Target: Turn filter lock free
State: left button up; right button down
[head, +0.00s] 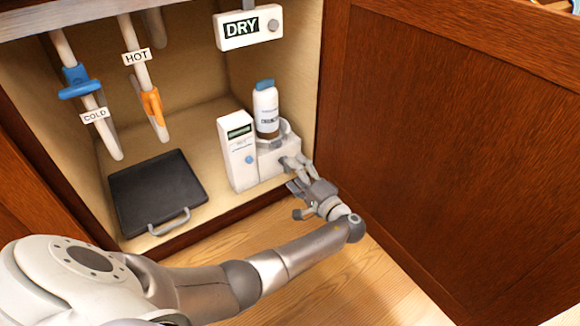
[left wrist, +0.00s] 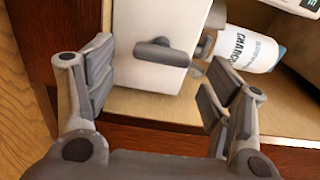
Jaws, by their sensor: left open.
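The filter lock is a grey, rounded bar handle (left wrist: 160,51) on the front of a white filter housing (left wrist: 135,22). It lies roughly crosswise in the left wrist view. My left gripper (left wrist: 155,85) is open and empty, with its fingers spread to either side of the handle and apart from it. In the head view my left gripper (head: 296,174) is at the front right of the white unit (head: 238,152), and its fingers partly hide the handle. A white bottle with a blue cap (head: 266,108) stands on the unit. My right gripper is not in view.
A black tray (head: 157,190) lies on the cabinet floor at left. Cold (head: 79,83) and hot (head: 151,106) pipe valves hang above it. A DRY box (head: 247,27) is up high. An open wooden door (head: 440,140) stands close to the right of my arm.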

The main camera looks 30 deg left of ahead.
pick_arm(q)
jog(key=v, duration=0.3)
jog(key=shift+s+d, duration=0.1)
jog(key=shift+d, duration=0.1)
jog(key=shift+r, duration=0.1)
